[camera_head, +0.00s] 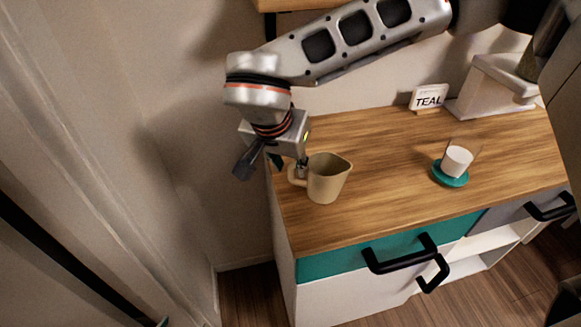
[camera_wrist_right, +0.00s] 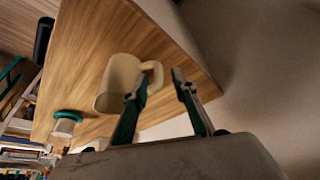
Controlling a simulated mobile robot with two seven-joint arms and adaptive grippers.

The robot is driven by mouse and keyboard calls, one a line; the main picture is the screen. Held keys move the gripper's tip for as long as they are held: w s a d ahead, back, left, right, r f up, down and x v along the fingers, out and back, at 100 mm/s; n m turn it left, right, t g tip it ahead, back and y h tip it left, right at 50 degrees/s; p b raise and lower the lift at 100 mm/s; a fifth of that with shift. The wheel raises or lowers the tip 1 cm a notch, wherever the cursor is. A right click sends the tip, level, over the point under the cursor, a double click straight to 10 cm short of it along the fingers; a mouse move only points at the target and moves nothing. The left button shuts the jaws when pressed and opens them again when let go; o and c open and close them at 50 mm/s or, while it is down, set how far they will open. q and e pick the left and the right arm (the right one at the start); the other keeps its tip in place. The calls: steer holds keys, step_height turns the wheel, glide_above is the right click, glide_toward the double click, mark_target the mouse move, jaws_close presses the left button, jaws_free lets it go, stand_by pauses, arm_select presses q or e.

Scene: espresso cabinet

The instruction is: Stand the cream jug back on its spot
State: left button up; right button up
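The cream jug (camera_head: 327,180) stands upright on the wooden cabinet top, near its left end, with its handle toward the left. My right gripper (camera_head: 271,169) is beside the jug on the handle side, with its fingers spread. In the right wrist view the jug (camera_wrist_right: 118,82) lies just beyond the left finger, and its handle reaches toward the gap between the open fingertips (camera_wrist_right: 160,84). The fingers are not closed on it. No marked spot for the jug is visible. My left gripper is not in view.
A white-filled glass (camera_head: 457,160) stands on a teal coaster (camera_head: 450,180) to the right. A sign reading TEAL (camera_head: 429,97) and a pale machine (camera_head: 490,88) are at the back. Black handles (camera_head: 401,257) stick out in front. The middle of the top is clear.

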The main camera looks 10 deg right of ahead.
steer(key=v, duration=0.9)
steer(key=shift+r+p, duration=0.35)
steer(key=shift+p, duration=0.05)
steer(key=shift+s+a, duration=0.1)
steer(key=shift+s, duration=0.05)
